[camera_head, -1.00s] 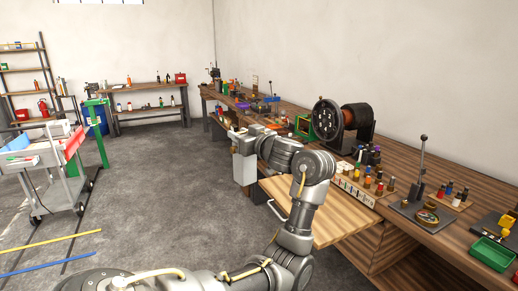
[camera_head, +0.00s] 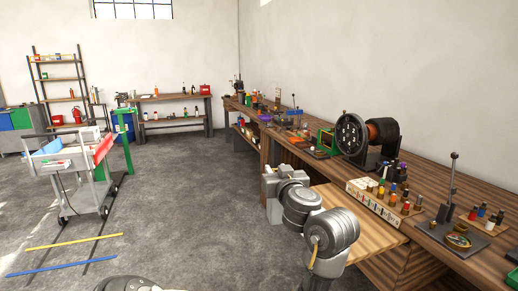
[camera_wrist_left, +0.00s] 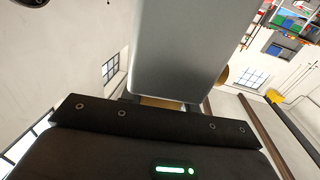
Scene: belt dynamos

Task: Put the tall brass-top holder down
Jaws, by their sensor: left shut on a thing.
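The board (camera_head: 352,217) is bare where it shows. Behind it on the long bench stand a white block rack (camera_head: 372,201), several small coloured-top holders, a lever press (camera_head: 450,200) and a large dynamo (camera_head: 368,138). A grey cart (camera_head: 75,165) stands left on open floor.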

